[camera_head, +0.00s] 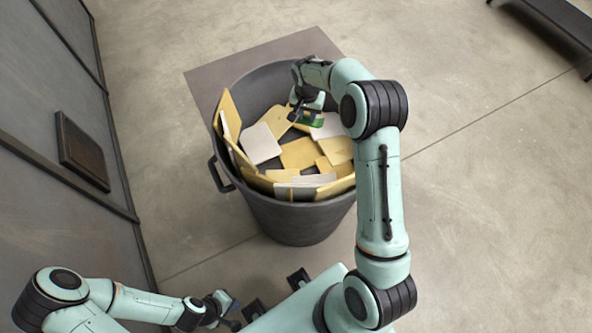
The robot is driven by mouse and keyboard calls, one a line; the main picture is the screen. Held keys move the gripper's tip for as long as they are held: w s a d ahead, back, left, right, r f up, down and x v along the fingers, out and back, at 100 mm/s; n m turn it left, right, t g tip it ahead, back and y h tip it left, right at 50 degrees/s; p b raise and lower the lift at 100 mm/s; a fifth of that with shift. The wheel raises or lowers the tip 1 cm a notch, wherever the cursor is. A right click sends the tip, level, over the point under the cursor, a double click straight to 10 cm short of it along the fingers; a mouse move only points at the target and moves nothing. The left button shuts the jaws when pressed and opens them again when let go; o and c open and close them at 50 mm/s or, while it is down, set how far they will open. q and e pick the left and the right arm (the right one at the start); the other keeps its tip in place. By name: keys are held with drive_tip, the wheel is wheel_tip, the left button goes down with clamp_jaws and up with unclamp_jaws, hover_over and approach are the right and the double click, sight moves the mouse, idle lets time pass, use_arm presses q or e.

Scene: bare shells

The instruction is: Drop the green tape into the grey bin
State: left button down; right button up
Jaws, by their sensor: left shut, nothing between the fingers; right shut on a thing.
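The grey bin (298,222) stands on the floor in the middle of the view, round and open at the top. My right arm reaches over its far right rim. My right gripper (303,116) is inside the bin's mouth, shut on the green tape (316,122), of which only a small green part shows. I cannot tell whether the tape touches the boards below it. My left gripper (232,312) is shut and empty at the bottom of the view, well away from the bin.
The bin holds several yellow and white boards (300,153), some leaning on its wall. A brown flat sheet (207,82) lies beneath or behind the bin. A grey wall (45,110) with a dark panel (82,150) runs along the left.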

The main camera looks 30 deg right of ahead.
drive_tip(key=o, duration=1.1)
drive_tip(key=r, duration=0.9)
drive_tip(key=s+a+r, duration=0.1)
drive_tip(key=r, duration=0.3)
drive_tip(key=shift+a+r, duration=0.1)
drive_tip(key=shift+r, duration=0.1)
